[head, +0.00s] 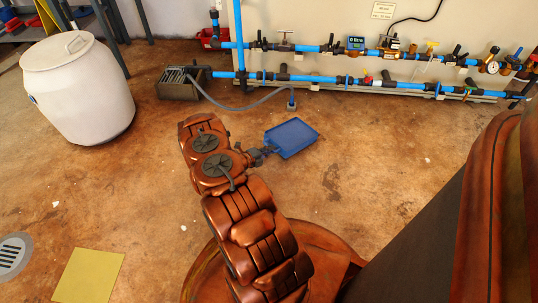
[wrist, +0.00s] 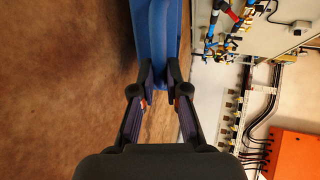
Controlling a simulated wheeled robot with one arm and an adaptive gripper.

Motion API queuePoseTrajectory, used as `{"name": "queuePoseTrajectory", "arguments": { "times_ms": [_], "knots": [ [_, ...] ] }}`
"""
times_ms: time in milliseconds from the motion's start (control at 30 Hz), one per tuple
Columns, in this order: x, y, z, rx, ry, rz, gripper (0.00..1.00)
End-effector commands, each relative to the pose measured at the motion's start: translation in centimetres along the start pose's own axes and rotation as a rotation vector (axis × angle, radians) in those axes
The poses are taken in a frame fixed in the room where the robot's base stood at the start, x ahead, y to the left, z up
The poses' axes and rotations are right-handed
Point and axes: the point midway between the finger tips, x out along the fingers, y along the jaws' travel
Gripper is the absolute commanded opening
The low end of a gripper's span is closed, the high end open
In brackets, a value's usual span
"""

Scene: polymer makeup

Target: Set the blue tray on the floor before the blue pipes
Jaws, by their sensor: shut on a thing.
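The blue tray (head: 291,138) is a flat, shallow rectangle, right of the end of my arm in the head view. My gripper (head: 261,153) is shut on the tray's near left end. In the wrist view the tray (wrist: 155,30) shows as a blue strip between the fingertips of my gripper (wrist: 161,78). I cannot tell whether the tray touches the floor or hangs above it. The blue pipes (head: 325,79) run along the white wall panel behind the tray, with bare floor between.
A grey box (head: 180,88) with a grey hose stands on the floor at the panel's left. A large white barrel (head: 82,98) stands at left. A yellow square (head: 90,275) and a round drain (head: 12,254) are on the floor at lower left. The floor (head: 390,150) right of the tray is clear.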

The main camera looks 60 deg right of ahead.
Motion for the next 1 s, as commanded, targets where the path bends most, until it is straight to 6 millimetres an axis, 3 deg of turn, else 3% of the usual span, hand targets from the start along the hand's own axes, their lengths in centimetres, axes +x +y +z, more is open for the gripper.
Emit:
{"name": "queuePoseTrajectory", "arguments": {
  "times_ms": [233, 367, 633, 967, 1000],
  "knots": [
    [1.9, -0.2, 2.3, 0.003, 0.001, 0.0, 0.0],
    [2.1, 0.1, 2.4, 0.0, 0.001, 0.0, 0.0],
    [3.0, 3.0, 2.4, 0.001, 0.003, 0.001, 0.0],
    [2.9, 3.0, 2.5, 0.001, 0.001, 0.0, 0.0],
    [2.9, 3.0, 2.5, 0.001, 0.001, 0.001, 0.16]
  ]
}}
